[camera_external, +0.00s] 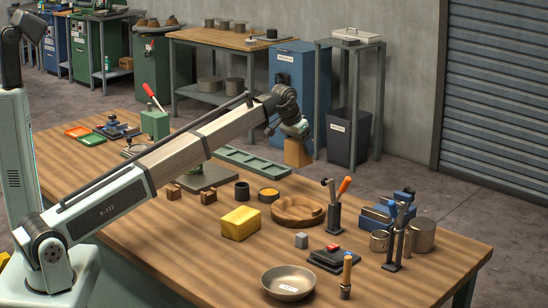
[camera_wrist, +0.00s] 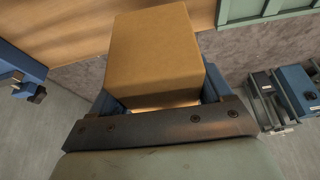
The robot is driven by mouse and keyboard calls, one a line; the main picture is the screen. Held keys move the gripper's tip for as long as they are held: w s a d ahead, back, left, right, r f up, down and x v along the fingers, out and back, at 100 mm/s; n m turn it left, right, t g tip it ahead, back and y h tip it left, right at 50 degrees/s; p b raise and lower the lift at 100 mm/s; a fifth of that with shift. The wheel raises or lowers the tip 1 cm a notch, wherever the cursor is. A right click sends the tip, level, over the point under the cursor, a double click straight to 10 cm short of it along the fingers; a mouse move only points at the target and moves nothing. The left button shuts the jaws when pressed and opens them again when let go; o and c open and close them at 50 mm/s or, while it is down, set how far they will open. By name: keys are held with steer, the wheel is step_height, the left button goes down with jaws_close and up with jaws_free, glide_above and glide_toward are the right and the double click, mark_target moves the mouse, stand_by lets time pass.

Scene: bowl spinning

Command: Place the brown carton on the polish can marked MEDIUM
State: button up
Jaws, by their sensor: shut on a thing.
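The brown carton (camera_external: 297,152) is in my gripper (camera_external: 296,136), held in the air near the table's far edge. In the wrist view, the carton (camera_wrist: 155,52) fills the space between the two blue fingers of my gripper (camera_wrist: 162,95), which are shut on its sides. No can label reads MEDIUM at this size. A dark can (camera_external: 242,191) and a low can with a yellow-orange top (camera_external: 268,195) stand mid-table. Two metal cans (camera_external: 379,241) (camera_external: 421,237) stand at the right. I cannot tell which is the polish can.
A yellow block (camera_external: 240,223), a round wooden dish (camera_external: 297,210), upright tools in a holder (camera_external: 334,214) and a metal bowl (camera_external: 288,282) stand on the wooden table (camera_external: 190,262). A green tray (camera_external: 253,162) lies near the far edge. The table's front middle is fairly clear.

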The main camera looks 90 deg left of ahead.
steer(key=s+a+r+n+g+y, duration=0.15)
steer(key=s+a+r, duration=0.25)
steer(key=s+a, duration=0.55)
steer(key=s+a+r+n+t+h, duration=0.1)
steer(key=s+a+r+n, duration=0.15)
steer(key=s+a, duration=0.65)
steer(key=s+d+r, duration=0.1)
steer(key=s+r, duration=0.1)
steer(key=s, duration=0.5)
steer(key=s+r, duration=0.3)
steer(key=s, duration=0.5)
steer(key=s+d+f+n+g, duration=0.1)
steer(key=s+d+f, duration=0.1)
steer(key=s+d, duration=0.25)
steer(key=shift+y, duration=0.35)
steer(key=shift+w+d+f, duration=0.1)
steer(key=shift+w+f, duration=0.05)
steer(key=shift+f, duration=2.1)
steer(key=shift+w+d+f, duration=0.1)
steer(key=shift+w+f, duration=0.05)
steer(key=shift+f, duration=2.1)
steer(key=shift+f, duration=0.15)
steer(key=o, duration=1.1)
